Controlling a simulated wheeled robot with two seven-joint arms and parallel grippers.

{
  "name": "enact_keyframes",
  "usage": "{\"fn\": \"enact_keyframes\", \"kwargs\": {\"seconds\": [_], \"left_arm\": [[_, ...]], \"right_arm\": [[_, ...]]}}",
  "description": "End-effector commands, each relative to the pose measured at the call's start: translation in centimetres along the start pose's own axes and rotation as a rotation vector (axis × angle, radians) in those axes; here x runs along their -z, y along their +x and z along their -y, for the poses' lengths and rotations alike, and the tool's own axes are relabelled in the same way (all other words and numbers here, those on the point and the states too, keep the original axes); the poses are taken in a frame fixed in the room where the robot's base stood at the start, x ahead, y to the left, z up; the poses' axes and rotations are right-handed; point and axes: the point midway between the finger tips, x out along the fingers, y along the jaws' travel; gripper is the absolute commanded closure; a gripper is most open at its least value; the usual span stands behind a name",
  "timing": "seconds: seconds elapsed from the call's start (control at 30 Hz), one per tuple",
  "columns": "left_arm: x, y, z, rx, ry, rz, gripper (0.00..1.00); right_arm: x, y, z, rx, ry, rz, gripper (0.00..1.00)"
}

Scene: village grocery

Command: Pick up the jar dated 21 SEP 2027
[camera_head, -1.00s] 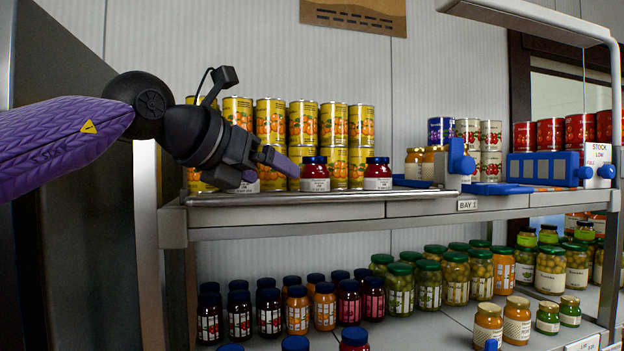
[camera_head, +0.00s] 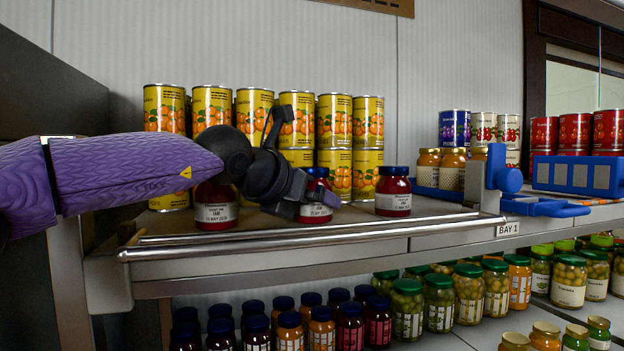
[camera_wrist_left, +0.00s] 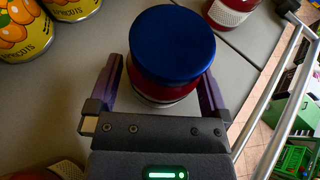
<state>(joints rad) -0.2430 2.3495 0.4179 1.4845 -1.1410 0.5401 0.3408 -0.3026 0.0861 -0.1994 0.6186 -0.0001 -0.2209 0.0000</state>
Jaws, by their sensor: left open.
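Three red jars with blue lids stand on the upper shelf in the head view: a left jar (camera_head: 216,212), a middle jar (camera_head: 316,211) and a right jar (camera_head: 393,197). The left jar's label seems to show a MAY 2027 date. The middle jar's label is partly covered, and the right jar's date is too small to read. My left gripper (camera_head: 320,200) is at the middle jar, low over the shelf. In the left wrist view, its open fingers stand on either side of a blue-lidded jar (camera_wrist_left: 172,45). My right gripper is not in view.
Stacked yellow apricot cans (camera_head: 298,118) stand close behind the jars. A metal rail (camera_head: 300,236) runs along the shelf's front edge. A blue-and-grey fixture (camera_head: 503,178) and a blue tray (camera_head: 577,175) are to the right. Many jars fill the lower shelf.

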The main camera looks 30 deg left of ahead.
Motion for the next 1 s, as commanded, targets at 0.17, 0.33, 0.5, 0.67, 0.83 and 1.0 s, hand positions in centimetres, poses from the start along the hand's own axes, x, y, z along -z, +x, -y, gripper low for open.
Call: {"fn": "enact_keyframes", "kwargs": {"seconds": [0.17,0.33,0.5,0.67,0.83,1.0], "left_arm": [[0.04,1.04,0.05,0.001,0.000,0.001,0.00],[0.09,1.01,0.03,0.001,0.000,0.001,0.11],[0.09,0.99,0.03,0.001,0.000,0.001,0.47],[0.09,0.98,0.03,0.001,0.000,0.001,0.80],[0.02,0.95,0.04,0.001,0.000,0.003,0.99],[-0.28,0.83,0.03,0.001,0.000,0.003,0.99]], "right_arm": [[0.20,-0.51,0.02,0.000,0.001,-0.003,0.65],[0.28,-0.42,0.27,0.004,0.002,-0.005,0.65],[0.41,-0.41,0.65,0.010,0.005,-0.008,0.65],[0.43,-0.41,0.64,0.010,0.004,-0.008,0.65],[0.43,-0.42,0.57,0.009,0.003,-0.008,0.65],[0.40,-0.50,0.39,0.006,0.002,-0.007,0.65]]}}
